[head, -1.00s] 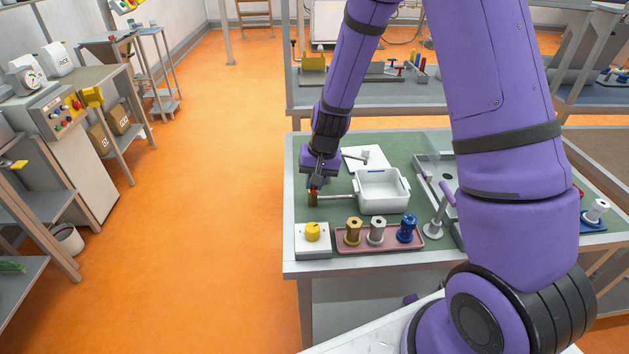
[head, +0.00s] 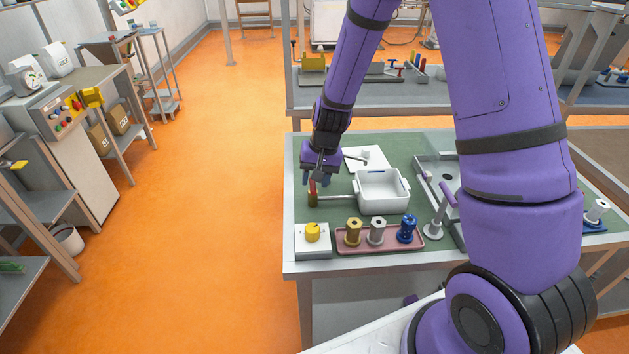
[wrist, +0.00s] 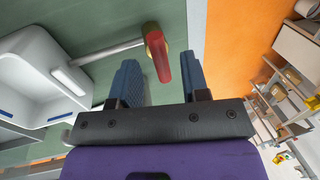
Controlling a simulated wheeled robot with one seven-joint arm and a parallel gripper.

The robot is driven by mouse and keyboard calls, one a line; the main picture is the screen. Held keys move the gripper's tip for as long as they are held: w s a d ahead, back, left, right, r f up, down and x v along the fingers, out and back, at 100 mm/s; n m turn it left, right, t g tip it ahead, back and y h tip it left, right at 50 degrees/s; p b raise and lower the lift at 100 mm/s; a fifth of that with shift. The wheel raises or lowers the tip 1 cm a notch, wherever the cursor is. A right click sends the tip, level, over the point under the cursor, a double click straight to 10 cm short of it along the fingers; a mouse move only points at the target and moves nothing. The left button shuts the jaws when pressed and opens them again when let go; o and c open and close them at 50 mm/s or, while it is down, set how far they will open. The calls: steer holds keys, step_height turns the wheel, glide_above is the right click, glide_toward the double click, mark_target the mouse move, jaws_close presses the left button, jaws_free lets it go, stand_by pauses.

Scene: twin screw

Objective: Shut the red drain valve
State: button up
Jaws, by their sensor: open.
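The drain valve has a red lever (head: 312,187) on a brass body (head: 313,201), at the end of a metal pipe (head: 335,197) from the white basin (head: 382,205). In the head view the lever stands up from the body. My gripper (head: 316,181) is open and empty around the lever's upper part. In the wrist view the red lever (wrist: 159,58) slants across the line of the pipe, and its near end lies between the two blue fingers of my gripper (wrist: 157,75), with gaps on both sides. Contact is not visible.
A yellow knob on a white box (head: 312,240) and a pink tray (head: 340,246) with brass, silver and blue pieces stand at the front. A white plate (head: 364,160) lies behind the basin. The green tabletop (head: 305,152) is clear at the back left.

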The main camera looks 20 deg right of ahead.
step_height(320, 180, up, 9)
steer(key=d, duration=0.1)
steer(key=shift+s+d+r, duration=0.2)
steer(key=shift+s+d, duration=0.15)
steer(key=shift+d, duration=0.05)
steer(key=s+d+r+n+t, duration=0.2)
steer(key=s+r, duration=0.9)
steer(key=r, duration=0.5)
steer(key=s+d+r+n+t+h, duration=0.1)
steer(key=s+r, duration=0.2)
steer(key=s, duration=0.4)
steer(key=s+d+r+t+h, duration=0.1)
steer(key=s+r, duration=0.2)
steer(key=s, duration=0.5)
steer(key=shift+s+r+n, duration=0.15)
steer(key=shift+s+n, duration=0.1)
steer(key=shift+n, duration=0.15)
